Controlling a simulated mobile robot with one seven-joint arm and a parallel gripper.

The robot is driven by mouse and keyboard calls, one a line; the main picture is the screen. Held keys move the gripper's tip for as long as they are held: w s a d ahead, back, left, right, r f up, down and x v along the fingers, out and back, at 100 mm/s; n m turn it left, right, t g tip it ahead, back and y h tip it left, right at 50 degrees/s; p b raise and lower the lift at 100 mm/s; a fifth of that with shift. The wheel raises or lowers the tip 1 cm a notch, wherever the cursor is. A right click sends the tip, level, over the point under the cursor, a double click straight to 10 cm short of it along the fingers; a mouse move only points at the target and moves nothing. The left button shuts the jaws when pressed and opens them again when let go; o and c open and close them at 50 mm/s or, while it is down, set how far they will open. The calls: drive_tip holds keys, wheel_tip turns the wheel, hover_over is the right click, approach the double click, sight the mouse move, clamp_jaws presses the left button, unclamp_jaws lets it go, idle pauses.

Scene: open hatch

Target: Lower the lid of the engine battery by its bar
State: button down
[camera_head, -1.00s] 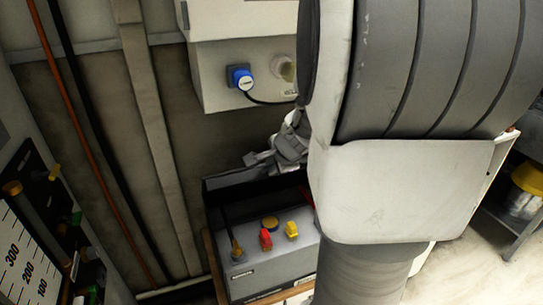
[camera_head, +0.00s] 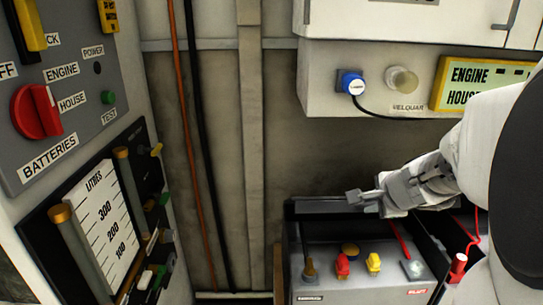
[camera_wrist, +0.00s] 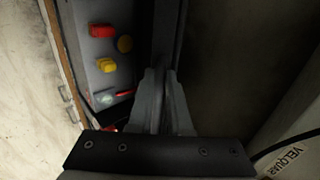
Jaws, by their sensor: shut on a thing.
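The engine battery (camera_head: 385,283) is a grey block in a black box, with red and yellow caps on top. Its black lid (camera_head: 312,208) stands raised along the back of the box. My gripper (camera_head: 366,199) is at the lid's upper edge. In the wrist view, my gripper's fingers (camera_wrist: 165,100) are closed together on a dark bar (camera_wrist: 168,45) that runs away between them along the lid. The caps show to the left of the fingers there. The fingers hide the gripped part of the bar.
A switch panel (camera_head: 70,75) with a red knob and a litres gauge (camera_head: 105,225) stand at the left. A box with a blue plug (camera_head: 351,84) hangs above the battery. A red cable (camera_head: 474,225) is to the right.

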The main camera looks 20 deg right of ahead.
drive_tip(key=shift+s+a+f+b, duration=0.1)
drive_tip(key=shift+s+f+b, duration=0.2)
drive_tip(key=shift+f+b, duration=0.35)
drive_tip(key=c, duration=1.2)
unclamp_jaws()
drive_tip(key=shift+r+p, duration=0.3)
drive_tip(key=shift+p, duration=0.2)
drive_tip(key=o, duration=0.3)
